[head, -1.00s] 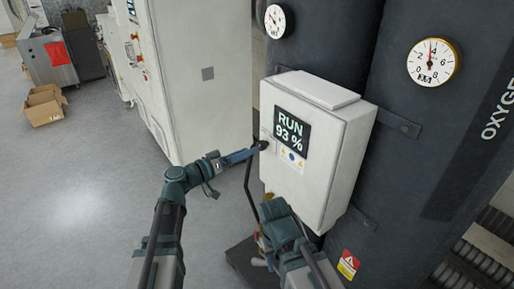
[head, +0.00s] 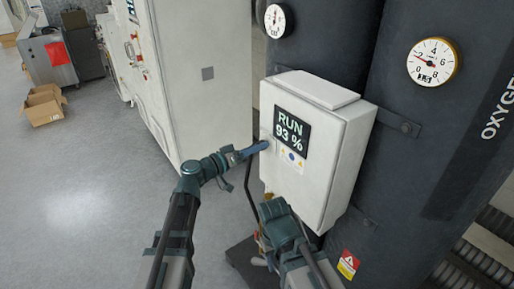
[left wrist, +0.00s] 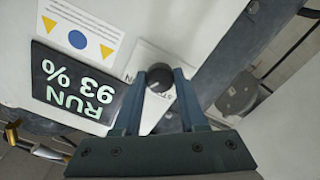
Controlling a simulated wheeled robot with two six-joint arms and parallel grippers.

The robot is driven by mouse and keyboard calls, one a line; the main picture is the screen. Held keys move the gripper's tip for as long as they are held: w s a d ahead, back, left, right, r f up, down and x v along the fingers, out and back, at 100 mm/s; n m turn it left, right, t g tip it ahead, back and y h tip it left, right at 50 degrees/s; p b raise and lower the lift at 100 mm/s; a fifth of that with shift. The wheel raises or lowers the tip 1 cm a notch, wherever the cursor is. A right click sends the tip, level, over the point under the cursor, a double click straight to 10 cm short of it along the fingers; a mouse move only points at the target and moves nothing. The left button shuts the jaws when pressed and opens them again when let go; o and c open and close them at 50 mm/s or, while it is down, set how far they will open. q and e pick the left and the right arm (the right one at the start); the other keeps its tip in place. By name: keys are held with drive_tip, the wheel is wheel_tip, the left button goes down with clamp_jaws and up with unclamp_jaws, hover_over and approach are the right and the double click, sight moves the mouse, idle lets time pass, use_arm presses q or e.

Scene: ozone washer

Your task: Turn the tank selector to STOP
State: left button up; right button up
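The tank selector is a small dark round knob (left wrist: 160,82) on a pale label plate at the edge of the white control box (head: 334,165). Its label is partly hidden, so its setting is hard to read. The box's display (head: 291,130) reads RUN 93 %. My left gripper (head: 264,147) is at the box's left edge and covers the knob in the head view. In the left wrist view its fingers (left wrist: 166,78) are apart, one on each side of the knob; contact is unclear. My right gripper is hidden.
Dark tanks with a right gauge (head: 433,62) and a left gauge (head: 278,20) stand behind the box. A white cabinet (head: 205,70) stands to the left. A cardboard box (head: 44,104) lies on open floor. My right arm is close below the control box.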

use_arm(q)
clamp_jaws()
drive_tip(key=shift+n, duration=0.3)
drive_tip(key=n, duration=1.1)
drive_tip(key=shift+n, duration=0.3)
idle(0.3)
drive_tip(key=o, duration=0.8)
unclamp_jaws()
